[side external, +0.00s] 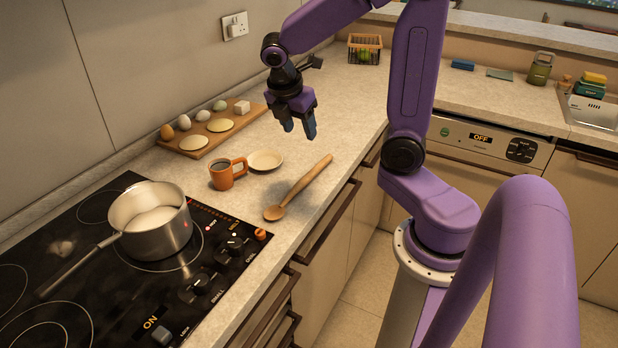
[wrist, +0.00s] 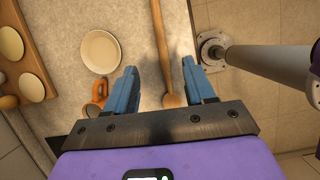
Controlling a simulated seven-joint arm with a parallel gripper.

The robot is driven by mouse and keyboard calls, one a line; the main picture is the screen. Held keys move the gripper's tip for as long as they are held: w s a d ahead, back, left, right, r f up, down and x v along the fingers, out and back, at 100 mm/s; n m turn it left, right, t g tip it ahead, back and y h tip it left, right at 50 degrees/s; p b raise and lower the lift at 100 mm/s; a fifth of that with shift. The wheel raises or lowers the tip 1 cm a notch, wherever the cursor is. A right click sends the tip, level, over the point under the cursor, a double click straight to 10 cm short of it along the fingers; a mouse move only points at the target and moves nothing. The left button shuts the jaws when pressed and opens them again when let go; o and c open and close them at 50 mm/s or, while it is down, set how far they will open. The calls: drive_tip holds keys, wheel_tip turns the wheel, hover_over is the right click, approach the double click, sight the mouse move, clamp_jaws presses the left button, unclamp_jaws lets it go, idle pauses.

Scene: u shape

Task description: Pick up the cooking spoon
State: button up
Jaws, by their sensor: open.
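The wooden cooking spoon (side external: 300,187) lies on the counter, its bowl toward the stove and its handle pointing away toward the upper right. My gripper (side external: 299,128) hangs above the counter, clear of the spoon, with blue fingers pointing down. In the wrist view my gripper (wrist: 159,75) is open with nothing between its fingers; the spoon lies below it.
An orange mug (side external: 222,178) with dark contents and a small cream plate (side external: 265,160) stand left of the spoon. A wooden board (side external: 192,152) holds eggs and flat rounds. A steel pot (side external: 150,226) stands on the black stove (side external: 105,283). The counter edge runs close along the spoon's right.

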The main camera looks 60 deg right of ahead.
drive_tip(key=d, duration=0.1)
hover_over(316, 167)
drive_tip(key=a, duration=0.3)
wheel_tip(316, 167, down, 11)
drive_tip(key=shift+w+d, duration=0.1)
drive_tip(key=shift+d+x, duration=0.1)
drive_tip(key=shift+x, duration=1.25)
drive_tip(key=shift+d+x, duration=0.15)
drive_tip(key=shift+x, duration=1.2)
drive_tip(key=shift+r, duration=0.1)
clamp_jaws()
